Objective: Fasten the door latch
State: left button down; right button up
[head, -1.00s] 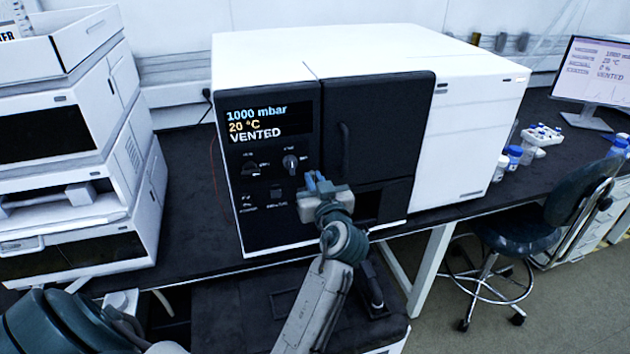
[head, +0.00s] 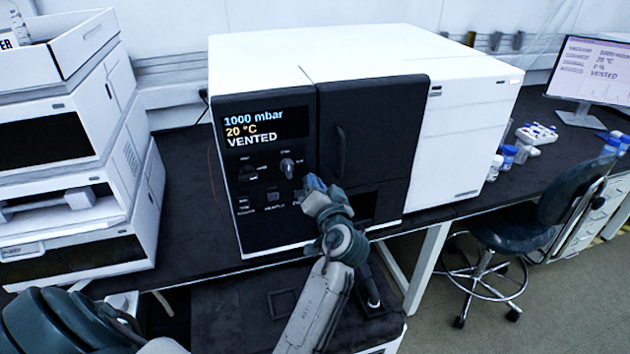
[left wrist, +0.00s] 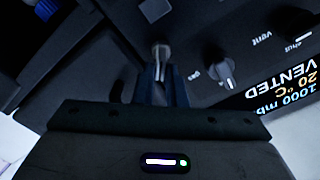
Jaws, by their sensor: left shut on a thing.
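The instrument door (head: 372,125) is a black panel with a vertical handle. It looks closed against the white cabinet. In the head view the latch is hidden behind my gripper. My right gripper is not in view.
The panel has a round knob (head: 287,168) just above left of my gripper and a display (head: 262,125) reading VENTED. White stacked modules (head: 75,180) stand at left. Vials and a monitor (head: 595,70) are at right, with a stool (head: 520,220) in front.

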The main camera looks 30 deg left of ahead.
pick_arm(q)
jog(key=shift+w+d+f+m+p, duration=0.15)
jog(key=shift+m+p, duration=0.65)
jog(key=shift+m, duration=0.85)
jog(key=shift+a+f+m+p, duration=0.15)
jog(key=shift+m+p, duration=0.7)
jog(key=shift+m, duration=0.85)
jog(key=shift+w+d+f+m+p, duration=0.2)
jog(key=shift+m+p, duration=0.6)
jog(key=shift+m, duration=0.85)
jog(key=shift+s+a, duration=0.1)
jog(key=c, duration=1.5)
grip_release()
jog(key=shift+f, duration=0.1)
jog(key=shift+a+f, duration=0.1)
jog(key=shift+a, duration=0.05)
